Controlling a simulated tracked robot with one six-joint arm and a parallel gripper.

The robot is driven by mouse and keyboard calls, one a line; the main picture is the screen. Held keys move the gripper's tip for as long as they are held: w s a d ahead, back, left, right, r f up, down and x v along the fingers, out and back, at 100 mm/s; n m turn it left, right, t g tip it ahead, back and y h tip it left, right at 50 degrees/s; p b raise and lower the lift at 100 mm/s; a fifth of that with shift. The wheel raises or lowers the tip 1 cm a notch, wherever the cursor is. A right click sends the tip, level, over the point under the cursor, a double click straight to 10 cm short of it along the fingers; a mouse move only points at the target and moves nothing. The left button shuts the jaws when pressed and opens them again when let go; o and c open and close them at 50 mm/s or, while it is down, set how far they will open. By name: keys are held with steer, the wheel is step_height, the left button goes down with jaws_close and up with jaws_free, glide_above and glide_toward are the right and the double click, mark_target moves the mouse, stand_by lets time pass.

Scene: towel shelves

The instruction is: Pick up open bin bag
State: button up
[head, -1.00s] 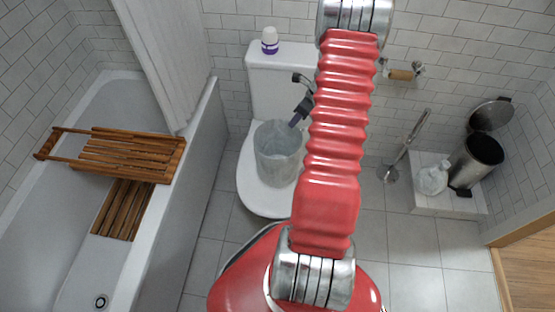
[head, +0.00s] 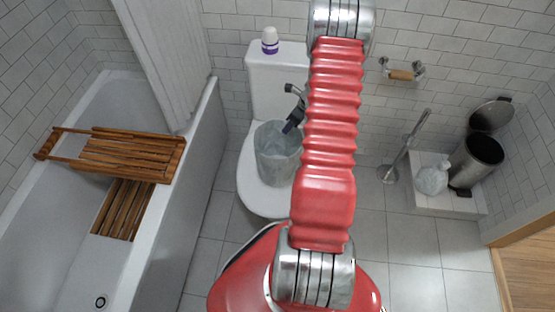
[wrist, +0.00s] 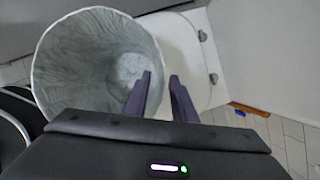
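The open bin bag (head: 277,160) is a grey, translucent, upright bag with a wide round mouth, standing on the white toilet (head: 246,180). In the wrist view the bag (wrist: 75,60) fills the upper left and I look down into its empty-looking inside. My gripper (head: 289,128) is at the right side of the bag's rim in the head view.
A tied whitish bag (head: 431,180) sits on a low white step (head: 425,203) by an open metal bin (head: 477,160). A toilet brush stand (head: 390,173) is nearby. A white-purple bottle (head: 270,40) stands on the cistern. The bathtub (head: 165,225) holds wooden racks.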

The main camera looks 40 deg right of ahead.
steer(key=shift+c, duration=0.2)
stand_by(0.4)
jaws_close()
stand_by(0.4)
